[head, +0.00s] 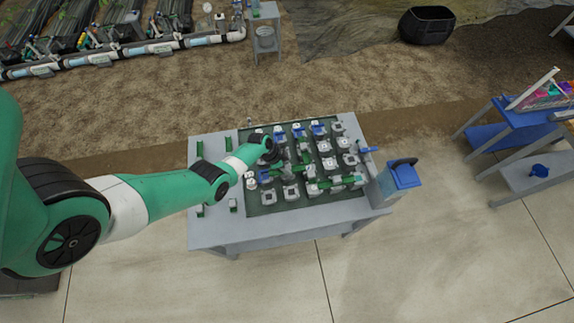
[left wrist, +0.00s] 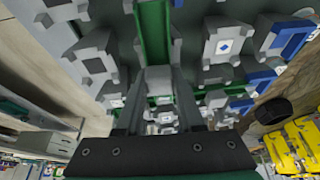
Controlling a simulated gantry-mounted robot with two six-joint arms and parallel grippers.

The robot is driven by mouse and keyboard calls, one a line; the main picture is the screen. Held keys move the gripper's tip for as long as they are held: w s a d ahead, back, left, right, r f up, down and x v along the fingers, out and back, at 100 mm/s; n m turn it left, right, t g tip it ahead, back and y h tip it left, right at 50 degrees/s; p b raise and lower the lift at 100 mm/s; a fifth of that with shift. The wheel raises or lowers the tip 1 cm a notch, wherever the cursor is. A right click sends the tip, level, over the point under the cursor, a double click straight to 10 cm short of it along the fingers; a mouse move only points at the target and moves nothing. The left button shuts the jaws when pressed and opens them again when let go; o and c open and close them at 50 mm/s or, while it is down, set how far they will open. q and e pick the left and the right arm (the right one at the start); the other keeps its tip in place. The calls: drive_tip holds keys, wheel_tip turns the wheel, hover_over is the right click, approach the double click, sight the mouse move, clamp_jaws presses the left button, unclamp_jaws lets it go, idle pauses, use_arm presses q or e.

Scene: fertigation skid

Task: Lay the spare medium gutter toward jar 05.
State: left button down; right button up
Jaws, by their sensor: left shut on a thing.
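My left gripper (head: 283,165) reaches in from the left over the dark green board (head: 262,208) on the grey table. In the left wrist view its two fingers (left wrist: 157,108) are shut on a grey block under a green channel, which I take to be the gutter (left wrist: 153,45). I cannot tell from the head view whether the gutter touches the board. Several grey blocks with white tops (head: 291,192) stand in rows on the board, some with blue parts (head: 318,129). No label for jar 05 is readable. My right gripper is not in view.
Short green pieces (head: 200,148) lie on the table's left side, and green channels (head: 313,188) run between front blocks. A blue container (head: 403,176) stands at the table's right edge. The table's front-left strip (head: 230,236) is clear. A blue-and-grey shelf (head: 512,128) stands at right.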

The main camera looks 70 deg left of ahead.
use_arm(q)
drive_tip(key=shift+w+a+r, duration=0.1)
drive_tip(key=shift+w+r, duration=0.05)
drive_tip(key=shift+f+b, duration=0.6)
drive_tip(key=shift+f, duration=0.05)
drive_tip(key=c, duration=0.5)
unclamp_jaws()
drive_tip(key=p+v, duration=1.3)
drive_tip(key=p, duration=0.1)
drive_tip(key=shift+w+r, duration=0.1)
drive_tip(key=shift+r, duration=0.1)
